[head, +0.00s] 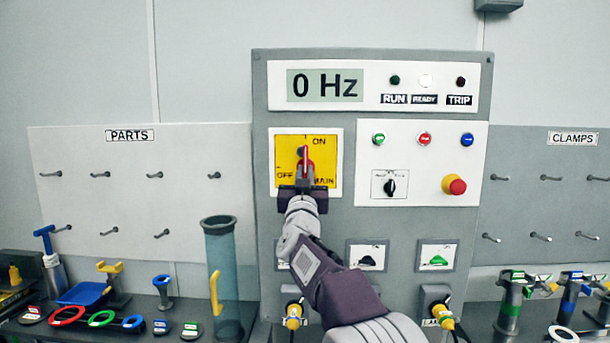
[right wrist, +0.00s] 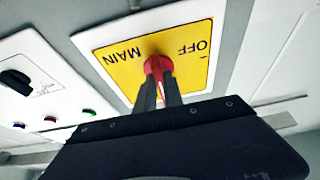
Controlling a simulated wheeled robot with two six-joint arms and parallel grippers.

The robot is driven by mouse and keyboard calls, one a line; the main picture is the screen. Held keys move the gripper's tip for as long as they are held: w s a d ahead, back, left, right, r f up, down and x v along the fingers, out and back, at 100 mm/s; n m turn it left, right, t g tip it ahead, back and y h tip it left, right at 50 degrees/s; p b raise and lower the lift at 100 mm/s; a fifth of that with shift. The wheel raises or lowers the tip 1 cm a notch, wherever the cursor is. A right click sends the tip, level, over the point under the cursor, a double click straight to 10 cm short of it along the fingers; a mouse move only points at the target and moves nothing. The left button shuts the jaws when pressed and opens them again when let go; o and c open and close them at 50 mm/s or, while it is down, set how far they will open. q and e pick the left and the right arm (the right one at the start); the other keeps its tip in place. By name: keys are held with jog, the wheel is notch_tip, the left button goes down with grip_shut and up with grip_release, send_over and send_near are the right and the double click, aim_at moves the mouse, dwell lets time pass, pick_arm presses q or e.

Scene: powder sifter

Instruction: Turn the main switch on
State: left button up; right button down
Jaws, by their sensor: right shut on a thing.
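The main switch is a red rotary handle (head: 304,155) on a yellow plate (head: 287,146) marked ON at the top, OFF at the lower left and MAIN at the bottom. The handle stands about upright, its white line pointing up toward ON. My right gripper (head: 304,179) reaches it from below and is shut on the handle. In the right wrist view, the two dark fingers of the gripper (right wrist: 158,88) close around the red handle (right wrist: 157,65), hiding part of it. The yellow plate (right wrist: 120,55) appears inverted there. My left gripper is not in view.
The display (head: 325,86) reads 0 Hz, and the READY lamp (head: 426,81) looks bright white. Right of the switch are a black selector knob (head: 390,187) and a red emergency button (head: 456,186). A clear tube (head: 222,270) and several parts stand on the bench at left.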

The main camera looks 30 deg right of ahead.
jog(key=c, duration=1.7)
grip_release()
jog(key=shift+c, duration=0.2)
jog(key=shift+w, duration=0.1)
jog(key=b+v, duration=0.3)
jog(key=v, duration=0.6)
jog(key=shift+b, duration=0.35)
